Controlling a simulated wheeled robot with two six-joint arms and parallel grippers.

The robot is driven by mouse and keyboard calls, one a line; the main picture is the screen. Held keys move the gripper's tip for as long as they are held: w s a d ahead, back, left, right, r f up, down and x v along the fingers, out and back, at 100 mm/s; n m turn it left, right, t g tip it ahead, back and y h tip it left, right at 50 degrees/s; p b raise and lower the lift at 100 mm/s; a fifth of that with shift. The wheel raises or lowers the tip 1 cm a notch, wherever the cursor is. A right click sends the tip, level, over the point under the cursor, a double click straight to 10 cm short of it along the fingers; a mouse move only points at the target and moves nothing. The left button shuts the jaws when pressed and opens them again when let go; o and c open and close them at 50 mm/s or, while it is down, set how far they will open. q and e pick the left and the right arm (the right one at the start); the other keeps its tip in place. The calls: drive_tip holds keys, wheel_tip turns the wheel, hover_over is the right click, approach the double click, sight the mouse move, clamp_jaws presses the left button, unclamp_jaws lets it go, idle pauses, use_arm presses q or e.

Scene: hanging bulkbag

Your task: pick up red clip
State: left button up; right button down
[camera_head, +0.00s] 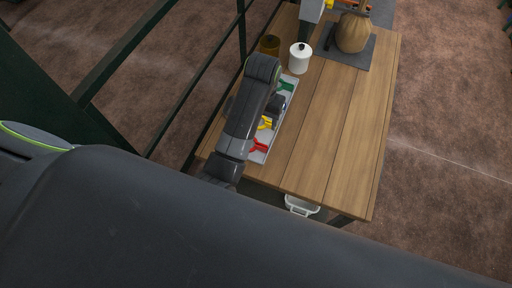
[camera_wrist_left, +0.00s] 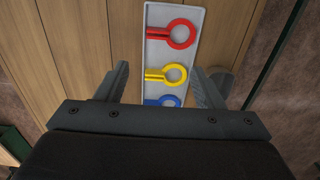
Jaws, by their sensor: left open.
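The red clip (camera_head: 259,146) lies at the near end of a light grey tray (camera_head: 259,157), at the left side of the wooden table. In the left wrist view the red clip (camera_wrist_left: 157,33), a ring with a flat handle, lies at the tray's far end. A yellow clip (camera_wrist_left: 157,75) and a partly hidden blue clip (camera_wrist_left: 152,101) lie nearer. My left gripper (camera_head: 277,104) is over the tray, mostly hidden by my arm. In the left wrist view its open, empty jaws (camera_wrist_left: 163,70) straddle the tray around the yellow clip. My right gripper is not in view.
A green clip (camera_head: 286,87) lies at the tray's far end. A tan bag (camera_head: 353,33) sits on a dark mat (camera_head: 339,55). The table's right half (camera_head: 345,130) is clear.

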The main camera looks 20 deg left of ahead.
use_arm(q)
wheel_tip(320, 180, down, 3)
drive_tip(key=b, duration=0.2)
drive_tip(key=p, duration=0.2)
hover_over(262, 145)
drive_tip(key=f, duration=0.5)
drive_tip(key=shift+a+f, duration=0.15)
drive_tip(key=shift+a, duration=0.15)
drive_tip(key=shift+f, duration=0.6)
drive_tip(key=shift+d+f, duration=0.1)
drive_tip(key=shift+f, duration=0.35)
drive_tip(key=f, duration=0.1)
drive_tip(key=f+p, duration=0.1)
drive_tip(key=f, duration=0.1)
drive_tip(key=shift+s+d, duration=0.15)
drive_tip(key=shift+d, duration=0.05)
drive_tip(key=shift+f, duration=0.7)
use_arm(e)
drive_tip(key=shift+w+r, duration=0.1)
use_arm(q)
drive_tip(key=c, duration=0.9)
drive_tip(key=shift+c, duration=0.4)
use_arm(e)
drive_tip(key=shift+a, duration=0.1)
